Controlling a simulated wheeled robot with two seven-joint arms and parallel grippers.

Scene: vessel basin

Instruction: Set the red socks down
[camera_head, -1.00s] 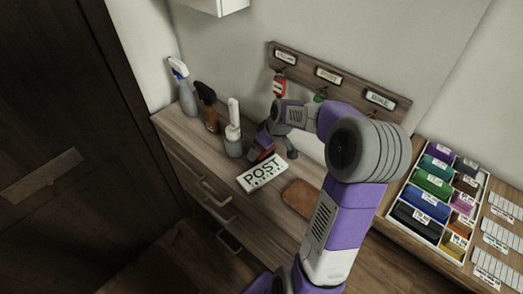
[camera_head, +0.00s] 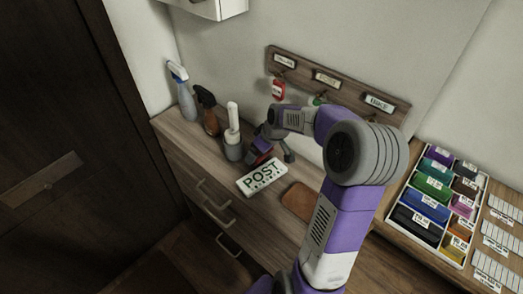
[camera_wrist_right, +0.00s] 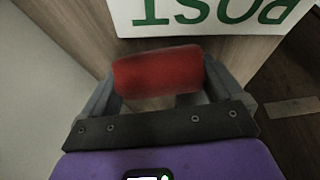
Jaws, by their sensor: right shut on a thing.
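The red socks (camera_wrist_right: 158,72), a rolled red bundle, sit between the fingers of my right gripper (camera_wrist_right: 165,85) in the right wrist view. The gripper is shut on them. In the head view, my right gripper (camera_head: 270,152) is low over the dresser top (camera_head: 225,180), just behind the white POST sign (camera_head: 262,178). Only a small bit of red shows there. I cannot tell whether the socks touch the wood. The POST sign also shows at the top of the right wrist view (camera_wrist_right: 215,15). My left gripper is not in view.
A grey-blue spray bottle (camera_head: 183,92), a brown spray bottle (camera_head: 209,112) and a brush in a holder (camera_head: 233,145) stand left of the gripper. A brown pad (camera_head: 299,200) lies to the right. A hook rail (camera_head: 335,85) is behind; a tray of coloured rolls (camera_head: 429,194) stands far right.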

